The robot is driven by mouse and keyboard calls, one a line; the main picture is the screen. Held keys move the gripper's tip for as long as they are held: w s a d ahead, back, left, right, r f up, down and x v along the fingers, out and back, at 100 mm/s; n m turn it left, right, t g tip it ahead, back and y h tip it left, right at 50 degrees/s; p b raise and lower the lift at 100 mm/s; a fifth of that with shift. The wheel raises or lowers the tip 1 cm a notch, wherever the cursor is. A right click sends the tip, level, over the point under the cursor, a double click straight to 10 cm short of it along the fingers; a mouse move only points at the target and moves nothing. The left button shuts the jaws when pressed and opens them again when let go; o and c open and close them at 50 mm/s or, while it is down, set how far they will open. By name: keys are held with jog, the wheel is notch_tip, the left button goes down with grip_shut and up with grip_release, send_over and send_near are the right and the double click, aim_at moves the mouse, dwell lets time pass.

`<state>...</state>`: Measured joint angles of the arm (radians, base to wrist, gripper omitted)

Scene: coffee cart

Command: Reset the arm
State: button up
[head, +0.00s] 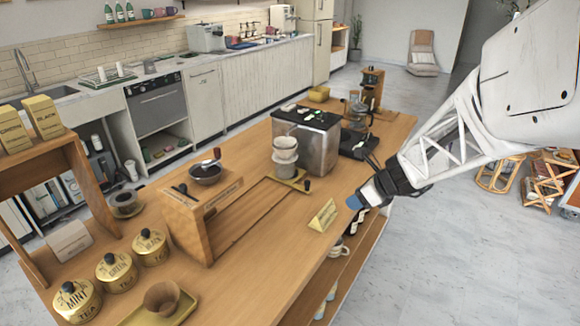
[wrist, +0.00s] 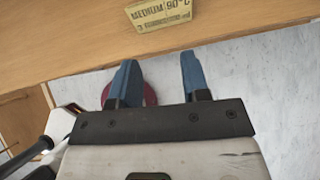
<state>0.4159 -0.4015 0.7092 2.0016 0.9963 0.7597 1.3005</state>
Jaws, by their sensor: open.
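My gripper (head: 356,204) is at the right edge of the wooden coffee cart (head: 260,270) in the head view, with my white arm reaching in from the upper right. In the wrist view its two blue fingers (wrist: 156,80) are apart with nothing between them. A small yellow sign (head: 323,215) stands on the cart top just left of my gripper. In the wrist view the sign (wrist: 160,14) lies beyond the fingertips and reads "MEDIUM 90°C". The fingers do not touch it.
A metal box-shaped machine (head: 306,140), a white dripper (head: 285,155) and a wooden grinder stand (head: 200,215) are on the cart. Several gold tea tins (head: 116,272) are at the front left. Grey floor (head: 450,250) is open to the right of the cart.

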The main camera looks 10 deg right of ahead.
jog(key=s+a+r+n+g+h, duration=0.25)
jog(key=s+a+r+n, duration=0.55)
jog(key=s+a+n, duration=0.45)
jog(key=s+r+n+g+h, duration=0.1)
jog(key=s+r+n+h, duration=0.2)
jog(key=s+n, duration=1)
jog(key=shift+s+a+r+n, duration=0.2)
jog(key=shift+s+r+n, duration=0.1)
jog(key=shift+n, duration=0.85)
jog(key=shift+w, duration=0.1)
